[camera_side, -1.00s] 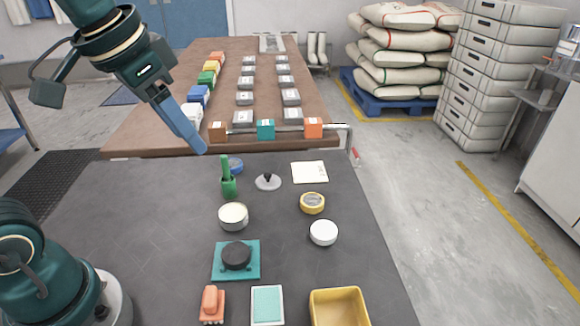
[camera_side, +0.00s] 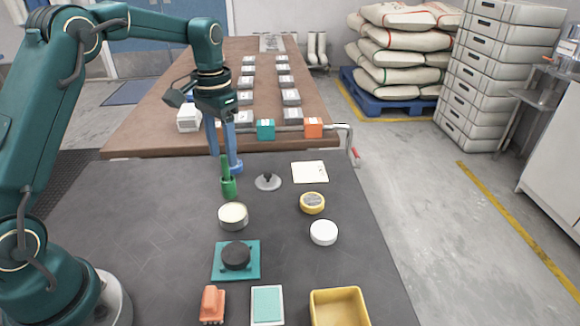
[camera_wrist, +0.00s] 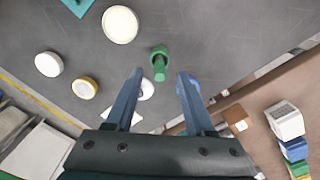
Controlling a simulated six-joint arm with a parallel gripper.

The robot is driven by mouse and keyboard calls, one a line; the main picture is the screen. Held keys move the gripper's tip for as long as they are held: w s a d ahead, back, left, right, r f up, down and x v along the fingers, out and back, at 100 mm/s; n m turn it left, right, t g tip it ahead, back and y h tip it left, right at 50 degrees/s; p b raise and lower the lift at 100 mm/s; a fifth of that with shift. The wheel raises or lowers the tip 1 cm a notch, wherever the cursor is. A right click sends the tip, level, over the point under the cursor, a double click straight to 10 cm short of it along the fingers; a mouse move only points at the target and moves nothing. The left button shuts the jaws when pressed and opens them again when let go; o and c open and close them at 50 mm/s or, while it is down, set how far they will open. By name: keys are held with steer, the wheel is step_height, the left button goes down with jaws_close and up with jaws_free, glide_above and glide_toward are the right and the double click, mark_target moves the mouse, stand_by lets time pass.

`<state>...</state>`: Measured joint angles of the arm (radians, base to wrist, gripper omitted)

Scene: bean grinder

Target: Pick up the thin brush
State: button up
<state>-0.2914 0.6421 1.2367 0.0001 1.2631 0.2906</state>
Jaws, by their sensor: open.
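A slim green upright piece with a thicker lower part (camera_side: 228,186) stands on the dark worktop; it looks like the thin brush. It also shows in the wrist view (camera_wrist: 159,60), seen nearly from above. My gripper (camera_side: 223,160) points down with its two blue fingers apart and empty, just behind and above the green piece in the side view. In the wrist view the fingertips (camera_wrist: 160,73) lie either side of the green piece's line, with the piece slightly beyond them. I cannot tell the exact height gap.
A blue ring (camera_side: 236,167) lies close by the right finger. A grey knobbed disc (camera_side: 268,182), a cream-topped tin (camera_side: 233,216), a yellow roll (camera_side: 312,203) and a white lid (camera_side: 323,232) lie around. An orange brush-like piece (camera_side: 212,304) and yellow bin (camera_side: 339,309) sit in front.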

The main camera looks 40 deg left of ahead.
mark_target(223, 156)
steer(key=shift+f, duration=1.8)
jaws_close()
steer(key=shift+r, duration=0.5)
step_height(223, 156, up, 4)
steer(key=shift+s+a+f, duration=0.1)
steer(key=shift+f, duration=0.1)
steer(key=s+a+r, duration=0.6)
steer(key=s+a, duration=0.1)
steer(key=a, duration=0.1)
steer(key=shift+s+a+r, duration=0.25)
steer(key=shift+a, duration=0.05)
